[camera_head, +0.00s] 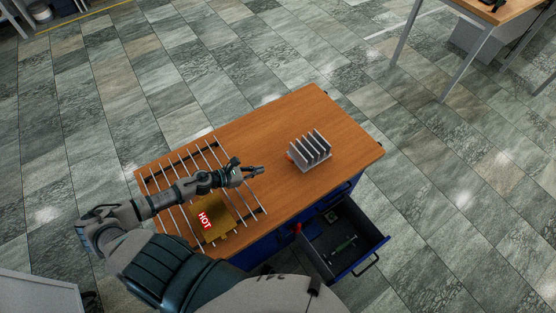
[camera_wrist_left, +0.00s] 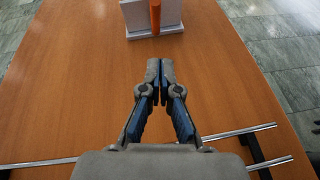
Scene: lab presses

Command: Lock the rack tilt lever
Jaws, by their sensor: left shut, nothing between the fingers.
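A grey finned rack (camera_head: 311,150) stands on the wooden bench top, right of my left gripper in the head view. In the left wrist view its near end is a pale block (camera_wrist_left: 172,13) at the top edge, with an upright orange bar (camera_wrist_left: 155,17) on its face, which looks like the tilt lever. The bar's upper end is cut off by the frame. My left gripper (camera_head: 261,170) is shut and empty, apart from the rack, with bare wood between. Its closed fingertips (camera_wrist_left: 160,66) point toward the orange bar. My right gripper is not in view.
A grill of metal rods (camera_head: 184,165) lies under my left arm, with a gold plate marked HOT (camera_head: 213,219) on it. An open drawer (camera_head: 369,231) holding small items juts from the bench's front. Bare wood (camera_head: 300,105) surrounds the rack.

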